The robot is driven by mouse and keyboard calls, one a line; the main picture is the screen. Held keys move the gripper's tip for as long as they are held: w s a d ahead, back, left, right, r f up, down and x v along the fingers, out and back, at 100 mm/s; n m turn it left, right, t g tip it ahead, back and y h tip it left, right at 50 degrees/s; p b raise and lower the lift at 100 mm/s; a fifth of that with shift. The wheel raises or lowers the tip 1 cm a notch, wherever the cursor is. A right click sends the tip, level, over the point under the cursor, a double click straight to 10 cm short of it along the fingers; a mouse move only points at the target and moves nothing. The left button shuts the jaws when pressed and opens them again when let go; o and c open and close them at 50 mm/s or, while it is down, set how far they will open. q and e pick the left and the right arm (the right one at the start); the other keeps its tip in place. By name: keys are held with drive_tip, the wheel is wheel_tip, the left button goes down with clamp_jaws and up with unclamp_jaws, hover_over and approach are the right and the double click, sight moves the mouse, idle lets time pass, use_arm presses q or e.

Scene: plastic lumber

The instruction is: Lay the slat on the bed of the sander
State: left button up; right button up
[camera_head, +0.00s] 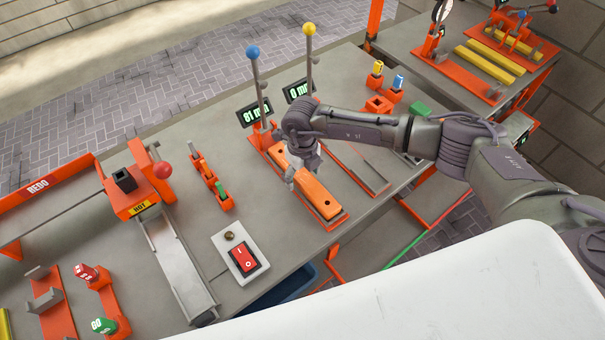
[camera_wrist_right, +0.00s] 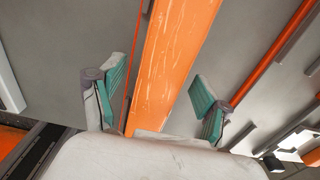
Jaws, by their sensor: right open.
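An orange slat (camera_head: 316,194) lies lengthwise in an orange-framed station under the display reading 81 mm (camera_head: 255,115). My right gripper (camera_head: 297,176) reaches down over the slat from the right, near its middle. In the right wrist view the slat (camera_wrist_right: 178,60) runs between the two teal-padded fingers of my open right gripper (camera_wrist_right: 160,100), with a gap on each side. The arm hides part of the slat in the head view. My left gripper is out of view. I cannot tell for certain which machine is the sander.
A similar station with a 0 mm display (camera_head: 299,91) stands just to the right. A red switch box (camera_head: 243,256), a HOT-labelled press (camera_head: 133,190) and GO button (camera_head: 103,325) stand left. Yellow slats (camera_head: 484,64) lie on the far-right table.

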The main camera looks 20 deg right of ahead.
drive_tip(key=shift+f, duration=0.2)
drive_tip(key=shift+r, duration=0.1)
clamp_jaws()
